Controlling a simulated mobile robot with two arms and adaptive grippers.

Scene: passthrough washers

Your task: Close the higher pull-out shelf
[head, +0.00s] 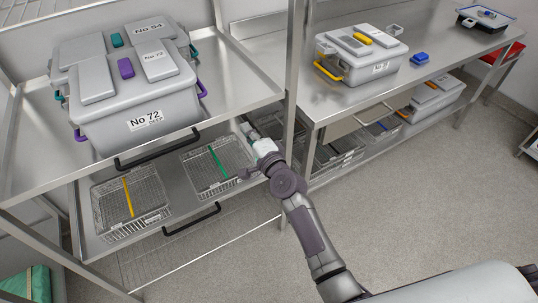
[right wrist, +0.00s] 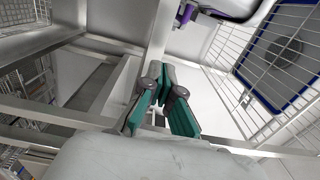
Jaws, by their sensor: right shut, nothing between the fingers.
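The higher pull-out shelf (head: 225,97) is a steel tray on the left rack in the head view, with a black bar handle (head: 157,150) on its front edge. It carries two grey containers, one labelled No 72 (head: 135,105) and one behind it labelled No 54 (head: 150,32). My right gripper (head: 247,128) is below the higher shelf's right end, near the rack's upright post, and partly hidden by my arm. In the right wrist view its green-padded fingers (right wrist: 160,112) are shut and empty. Contact with the shelf cannot be told. My left gripper is out of view.
A lower shelf with wire baskets (head: 131,203) and its own black handle (head: 190,218) lies beneath. A steel post (head: 293,70) stands beside my right gripper. A steel table (head: 350,92) with another grey container (head: 360,55) is to the right. The floor (head: 430,190) in front is clear.

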